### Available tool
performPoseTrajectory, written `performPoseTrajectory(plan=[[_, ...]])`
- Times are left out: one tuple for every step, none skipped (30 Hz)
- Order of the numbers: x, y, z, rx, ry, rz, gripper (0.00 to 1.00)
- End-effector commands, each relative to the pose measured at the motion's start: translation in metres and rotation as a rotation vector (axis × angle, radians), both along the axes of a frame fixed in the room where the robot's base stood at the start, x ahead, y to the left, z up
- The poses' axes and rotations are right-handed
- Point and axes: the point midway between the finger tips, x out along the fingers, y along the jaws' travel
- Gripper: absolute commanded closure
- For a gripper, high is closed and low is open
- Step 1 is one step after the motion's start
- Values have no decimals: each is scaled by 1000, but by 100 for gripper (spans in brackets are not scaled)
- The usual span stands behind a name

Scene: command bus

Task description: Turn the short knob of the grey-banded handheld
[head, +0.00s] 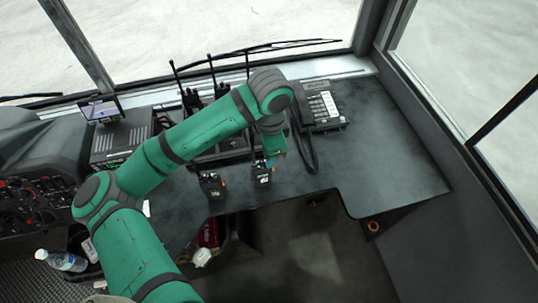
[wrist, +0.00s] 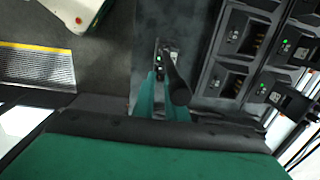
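Two dark handhelds stand at the front edge of the counter in the head view, one on the left (head: 211,186) and one on the right (head: 262,174). I cannot make out a grey band on either. My gripper (head: 268,160) is down at the top of the right one. In the wrist view the teal fingers (wrist: 162,84) reach towards a handheld's top (wrist: 163,52) with a small green light. A thick dark antenna (wrist: 177,80) rises beside the fingers and partly covers them. The short knob is not clear, and I cannot tell whether the fingers touch it.
A charger rack (wrist: 225,75) with several bays and green lights stands beside the fingers in the wrist view. A desk phone (head: 322,107) with a cord is on the right. A screen (head: 101,109) is at left. The right counter (head: 390,150) is clear.

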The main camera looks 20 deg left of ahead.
Motion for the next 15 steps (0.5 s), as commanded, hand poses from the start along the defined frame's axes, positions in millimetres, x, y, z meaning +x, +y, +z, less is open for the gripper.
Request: performPoseTrajectory(plan=[[0, 0, 0, 0, 0, 1, 100], [0, 1, 0, 0, 0, 1, 100], [0, 1, 0, 0, 0, 2, 100], [0, 1, 0, 0, 0, 2, 100], [0, 1, 0, 0, 0, 3, 100], [0, 1, 0, 0, 0, 8, 100], [0, 1, 0, -2, 0, 17, 100], [0, 0, 0, -2, 0, 31, 100], [0, 0, -1, -2, 1, 53, 100], [0, 0, 0, -2, 0, 73, 100], [0, 1, 0, -2, -1, 90, 100], [0, 1, 0, -2, 0, 112, 100], [0, 2, 0, -2, 0, 124, 100], [-1, 2, 0, -1, 0, 135, 100], [-1, 3, 0, -1, 1, 144, 100]])
